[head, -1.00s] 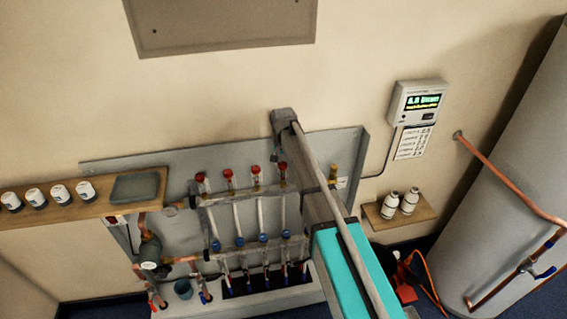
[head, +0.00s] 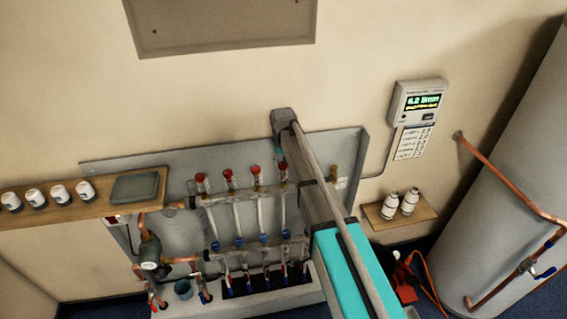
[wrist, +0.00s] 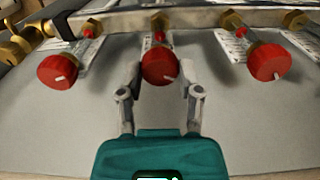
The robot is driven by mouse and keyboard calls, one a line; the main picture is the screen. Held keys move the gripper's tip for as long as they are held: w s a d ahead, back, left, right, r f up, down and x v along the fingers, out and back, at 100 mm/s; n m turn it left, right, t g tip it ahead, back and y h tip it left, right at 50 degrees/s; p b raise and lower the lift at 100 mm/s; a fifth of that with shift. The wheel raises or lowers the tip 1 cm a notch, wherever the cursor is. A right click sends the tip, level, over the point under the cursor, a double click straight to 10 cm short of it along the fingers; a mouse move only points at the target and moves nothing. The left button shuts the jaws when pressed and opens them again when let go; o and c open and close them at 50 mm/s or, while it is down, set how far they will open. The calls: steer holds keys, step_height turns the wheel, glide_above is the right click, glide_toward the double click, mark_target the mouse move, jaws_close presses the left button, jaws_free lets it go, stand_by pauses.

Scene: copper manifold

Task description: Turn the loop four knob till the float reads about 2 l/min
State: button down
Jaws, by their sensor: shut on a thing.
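The red knob (wrist: 158,64) in the middle of the wrist view has a white mark towards its lower right. My gripper (wrist: 161,76) has one finger on each side of this knob and is shut on it. In the head view my arm hides part of the manifold (head: 222,196), and my gripper is hard to make out at its right part. The wall display (head: 422,101) is lit; its green figure looks like 6.2, but it is small and blurred. The float itself cannot be picked out.
Neighbouring red knobs stand to the left (wrist: 58,71) and right (wrist: 267,62) of the fingers. Brass fittings (wrist: 14,48) are at the far left of the wrist view. A shelf (head: 86,208) with pots and a small shelf (head: 374,213) with two bottles flank the manifold.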

stand_by(0.3)
steer(key=shift+c, duration=1.3)
jaws_free()
steer(key=shift+s, duration=0.15)
